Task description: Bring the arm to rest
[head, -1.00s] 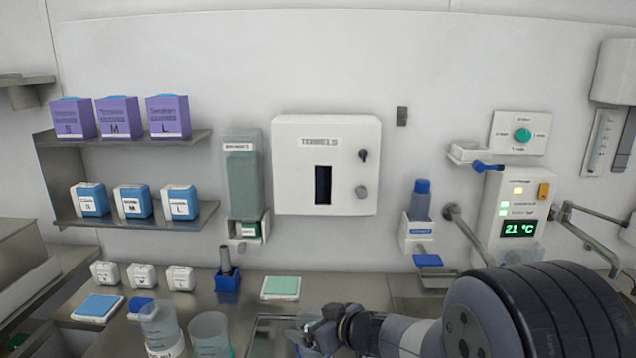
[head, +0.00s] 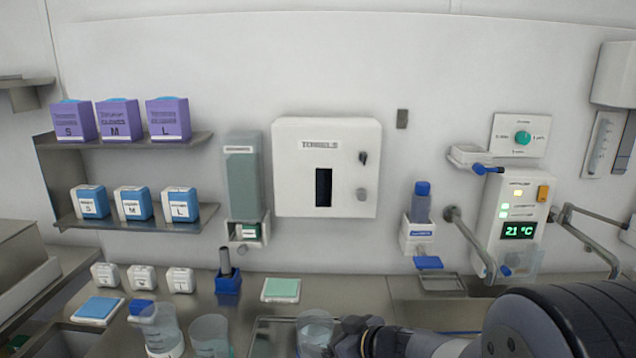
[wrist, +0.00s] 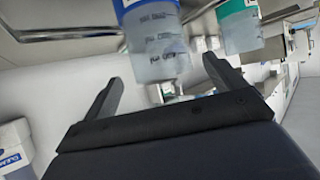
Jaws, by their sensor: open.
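My arm (head: 420,343) reaches in from the lower right of the head view, low over the steel counter. The wrist end of my gripper shows at the bottom edge; its fingers cannot be made out there. In the wrist view my gripper (wrist: 162,70) has its two dark fingers wide apart, with nothing held between them.
Clear beakers (head: 160,328) (head: 210,335) stand at the counter's front, and a clear cup (head: 315,330) is just left of my wrist. A towel dispenser (head: 350,185), a blue-capped bottle (head: 421,203) and a temperature unit (head: 515,210) are on the wall. Shelves with boxes (head: 118,120) are at left.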

